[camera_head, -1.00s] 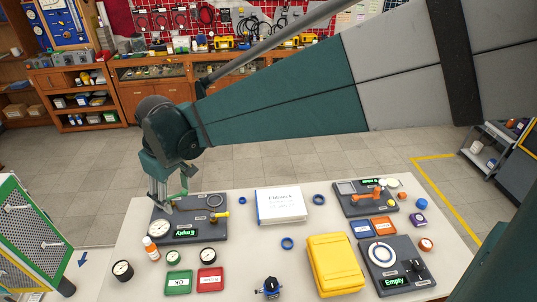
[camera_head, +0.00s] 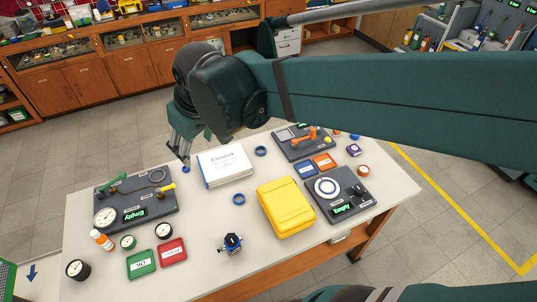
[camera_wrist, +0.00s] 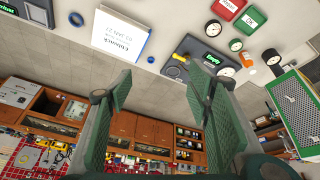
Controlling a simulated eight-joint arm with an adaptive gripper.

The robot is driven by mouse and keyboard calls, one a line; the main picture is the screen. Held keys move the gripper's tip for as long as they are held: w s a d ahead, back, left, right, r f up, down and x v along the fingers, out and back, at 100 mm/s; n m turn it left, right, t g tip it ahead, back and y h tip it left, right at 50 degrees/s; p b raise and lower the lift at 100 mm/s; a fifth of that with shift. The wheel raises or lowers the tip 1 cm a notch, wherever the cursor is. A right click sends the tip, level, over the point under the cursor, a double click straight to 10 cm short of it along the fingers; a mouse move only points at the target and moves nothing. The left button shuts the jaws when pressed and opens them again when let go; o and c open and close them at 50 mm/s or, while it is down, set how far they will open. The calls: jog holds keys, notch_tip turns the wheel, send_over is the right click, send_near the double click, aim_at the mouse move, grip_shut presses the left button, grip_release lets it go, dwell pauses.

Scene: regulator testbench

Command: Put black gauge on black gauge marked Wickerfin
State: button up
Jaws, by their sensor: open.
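A black-rimmed gauge (camera_head: 77,269) lies at the table's near left corner in the head view. A smaller dark-rimmed gauge (camera_head: 163,230) and a green-rimmed gauge (camera_head: 128,242) lie in front of the left board (camera_head: 150,206). A white-dial gauge (camera_head: 105,217) sits at that board's near left corner, beside its "Empty" display; it also shows in the wrist view (camera_wrist: 226,71). I cannot read "Wickerfin" on any of them. My gripper (camera_head: 184,156) is open and empty above the table's far edge, right of the left board; its spread fingers show in the wrist view (camera_wrist: 158,85).
A white book (camera_head: 224,165) lies near my gripper, and a yellow case (camera_head: 286,207) stands mid-table. An orange-white bottle (camera_head: 102,240), a green tray (camera_head: 141,263) and a red tray (camera_head: 172,252) are at the front left. Two more boards are at the right.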

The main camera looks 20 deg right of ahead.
jog(key=s+d+f+m+t, duration=0.1)
jog(key=s+d+m, duration=0.1)
jog(key=s+d, duration=0.3)
jog(key=s+d+f+m+t+h, duration=0.1)
jog(key=s+d+m, duration=0.2)
jog(key=d, duration=0.9)
jog(key=shift+s+f+t, duration=0.15)
jog(key=shift+s+t, duration=0.15)
jog(key=shift+s, duration=1.25)
jog(key=shift+f, duration=0.1)
